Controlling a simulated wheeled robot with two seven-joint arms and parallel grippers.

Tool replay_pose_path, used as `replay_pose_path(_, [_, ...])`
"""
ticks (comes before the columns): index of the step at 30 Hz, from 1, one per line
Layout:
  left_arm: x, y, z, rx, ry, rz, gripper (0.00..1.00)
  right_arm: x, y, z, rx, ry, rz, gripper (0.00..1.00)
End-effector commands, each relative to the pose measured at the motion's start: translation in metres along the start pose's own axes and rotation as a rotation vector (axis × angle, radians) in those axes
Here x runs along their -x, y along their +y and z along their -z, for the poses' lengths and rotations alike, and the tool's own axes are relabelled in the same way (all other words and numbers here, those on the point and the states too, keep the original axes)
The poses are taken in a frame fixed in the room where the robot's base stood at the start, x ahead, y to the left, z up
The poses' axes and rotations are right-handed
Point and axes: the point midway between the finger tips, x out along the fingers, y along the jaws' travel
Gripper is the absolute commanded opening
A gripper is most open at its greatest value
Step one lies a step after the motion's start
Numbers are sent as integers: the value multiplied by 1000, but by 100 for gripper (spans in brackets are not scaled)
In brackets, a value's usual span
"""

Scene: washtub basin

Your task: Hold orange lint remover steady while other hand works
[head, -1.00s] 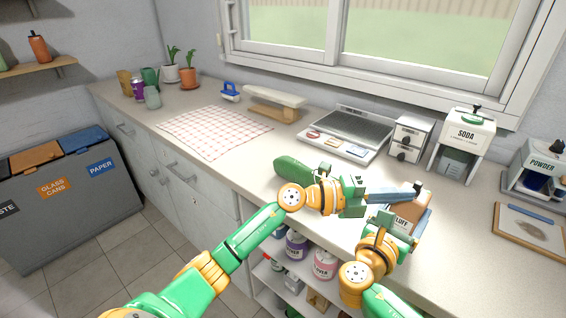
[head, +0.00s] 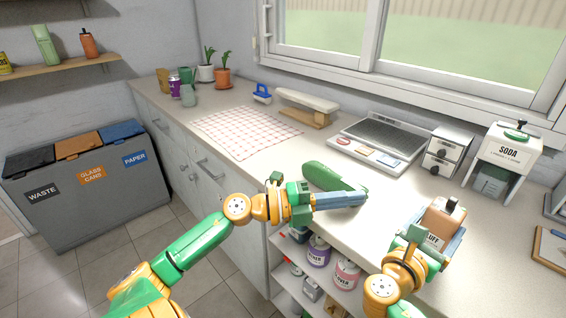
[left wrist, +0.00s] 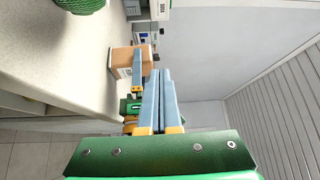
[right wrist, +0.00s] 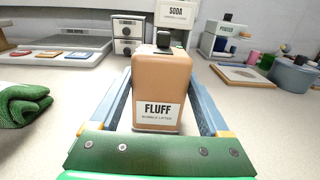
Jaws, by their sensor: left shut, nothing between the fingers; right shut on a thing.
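The orange lint remover (head: 446,218), a boxy light-orange body with a "FLUFF" label and a dark top knob, stands upright at the front of the counter. My right gripper (head: 440,232) is shut on it, with one finger along each side. In the right wrist view the lint remover (right wrist: 158,88) fills the space between the fingers. My left gripper (head: 364,199) is shut and empty, to the left of the lint remover and apart from it, in front of a green knitted cloth (head: 328,176). In the left wrist view the lint remover (left wrist: 121,60) shows beyond the left fingers.
Behind stand a flat scale-like appliance (head: 382,135), a small drawer box (head: 447,150) and a SODA dispenser (head: 505,155). A checked cloth (head: 240,132) lies to the left. Open shelves with tins (head: 319,252) are below the counter edge. Bare counter lies right of the lint remover.

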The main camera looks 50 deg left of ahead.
Motion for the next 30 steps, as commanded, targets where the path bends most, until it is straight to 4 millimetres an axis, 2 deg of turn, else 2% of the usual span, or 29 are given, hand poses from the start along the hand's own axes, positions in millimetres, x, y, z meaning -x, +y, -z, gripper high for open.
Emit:
replay_pose_path(11, [25, 3, -71, 46, -248, 46, 0, 0, 0, 0, 1, 1, 1, 31])
replay_pose_path(18, [49, 8, -113, 67, -405, 69, 0, 0, -1, 0, 1, 1, 2, 31])
replay_pose_path(30, [95, 16, -171, 92, -645, 96, 0, 0, -1, 0, 1, 1, 2, 31])
